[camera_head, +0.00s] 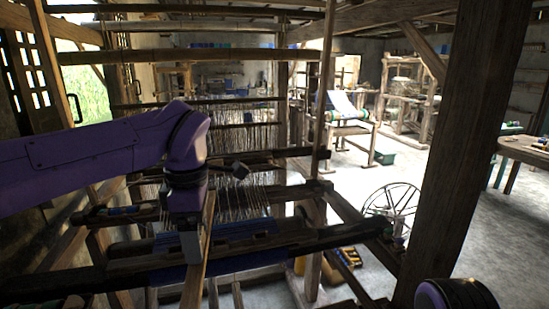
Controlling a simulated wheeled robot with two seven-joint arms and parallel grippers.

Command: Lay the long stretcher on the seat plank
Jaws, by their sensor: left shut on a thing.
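My left arm comes in from the left, and its gripper (190,248) points down over the front of the loom. It is shut on a long, thin, light-brown wooden bar, the long stretcher (203,255). The stretcher runs from near the gripper's wrist down toward the bottom edge and looks steeply slanted in the picture. It passes in front of the loom's dark front beams; I cannot tell whether it touches them. I cannot make out the seat plank with certainty. Part of my right arm shows at the bottom right; its gripper is out of view.
The dark front beam (320,238) crosses below the warp threads (245,200). A thick wooden post (455,150) stands close on the right. A spoked wheel (392,202) and a box of bobbins (347,257) stand beyond the loom. Open floor lies at the right.

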